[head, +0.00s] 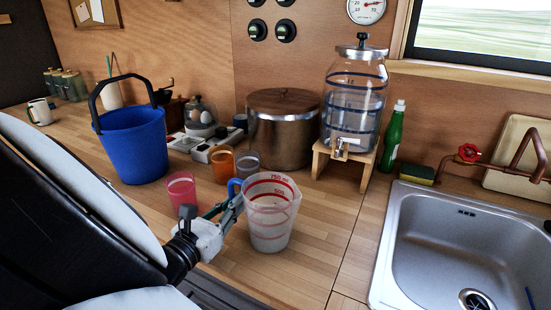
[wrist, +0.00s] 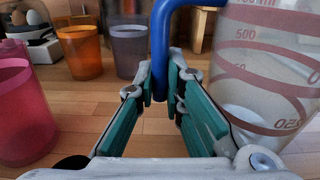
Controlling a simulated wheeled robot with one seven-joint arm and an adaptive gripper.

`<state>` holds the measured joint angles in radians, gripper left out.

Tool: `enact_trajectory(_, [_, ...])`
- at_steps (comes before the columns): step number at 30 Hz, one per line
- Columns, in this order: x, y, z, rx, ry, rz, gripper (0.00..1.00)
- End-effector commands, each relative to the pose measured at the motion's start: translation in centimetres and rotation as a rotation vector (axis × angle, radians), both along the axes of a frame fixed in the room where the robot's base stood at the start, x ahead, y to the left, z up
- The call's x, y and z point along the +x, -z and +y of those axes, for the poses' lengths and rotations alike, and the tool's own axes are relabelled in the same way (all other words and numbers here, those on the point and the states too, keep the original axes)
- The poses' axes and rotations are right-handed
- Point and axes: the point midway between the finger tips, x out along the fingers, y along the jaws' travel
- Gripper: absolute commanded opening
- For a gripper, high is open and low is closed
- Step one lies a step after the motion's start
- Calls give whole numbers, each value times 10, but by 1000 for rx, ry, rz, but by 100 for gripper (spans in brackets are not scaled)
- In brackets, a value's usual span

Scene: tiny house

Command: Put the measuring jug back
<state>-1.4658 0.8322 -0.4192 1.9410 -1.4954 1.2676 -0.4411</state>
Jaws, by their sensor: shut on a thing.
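The measuring jug (head: 272,222) is clear with red markings and a blue handle (head: 235,187). It is upright over the front of the wooden counter; I cannot tell whether its base touches the wood. My gripper (head: 234,205) comes from the left and is shut on the handle. In the wrist view, the blue handle (wrist: 160,55) stands between the fingertips of my gripper (wrist: 163,88), and the jug's body (wrist: 262,75) fills the right side.
Pink (head: 182,190), orange (head: 221,163) and grey (head: 247,163) cups stand left of and behind the jug. A blue bucket (head: 135,145), a steel pot (head: 283,135) and a glass dispenser (head: 354,100) are farther back. A sink (head: 455,235) is at right. Bare counter (head: 325,225) lies right of the jug.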

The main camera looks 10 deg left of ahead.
Motion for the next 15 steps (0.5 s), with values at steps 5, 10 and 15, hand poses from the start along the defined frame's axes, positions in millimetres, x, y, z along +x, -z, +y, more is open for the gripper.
enact_trajectory(5, [0,2,0,0,0,0,30])
enact_trajectory(10, [0,2,0,0,0,0,30])
enact_trajectory(15, [0,-1,0,0,0,0,30])
